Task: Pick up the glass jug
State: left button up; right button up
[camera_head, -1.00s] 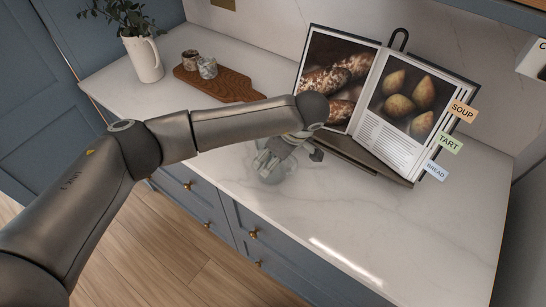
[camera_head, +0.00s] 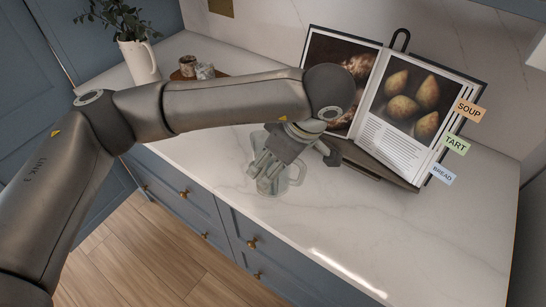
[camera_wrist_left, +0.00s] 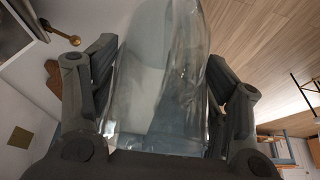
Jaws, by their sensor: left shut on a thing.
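The glass jug (camera_head: 271,186) is clear and stands out faintly against the white counter in the head view, near the counter's front edge. Its handle shows on its right side. My left gripper (camera_head: 266,164) is shut on the jug from above. In the left wrist view the jug (camera_wrist_left: 160,85) fills the space between the two fingers of the left gripper (camera_wrist_left: 160,105), with a finger on each side of the glass. The jug's base is hard to make out, so I cannot tell whether it touches the counter. My right gripper is not in view.
An open cookbook (camera_head: 412,100) with tabs leans on a stand (camera_head: 375,165) just right of the gripper. A white vase (camera_head: 140,62) with leaves and small cups (camera_head: 204,71) on a board stand at the back left. The counter's right front (camera_head: 400,235) is clear.

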pick_arm(q)
jog(key=s+r+b, duration=0.1)
jog(key=s+r, duration=0.2)
jog(key=s, duration=0.3)
jog(key=shift+s, duration=0.15)
jog(key=w+a+f+m+t+h, duration=0.1)
jog(key=w+a+f+m, duration=0.2)
jog(key=a, duration=0.7)
jog(key=w+a+f+m+t+h, duration=0.1)
jog(key=w+a+f+m+h, duration=0.1)
jog(key=a+m, duration=0.5)
jog(key=w+a, duration=0.1)
jog(key=a, duration=0.1)
jog(key=shift+a+f+m+h, duration=0.3)
jog(key=shift+a+f, duration=0.05)
jog(key=shift+f, duration=0.05)
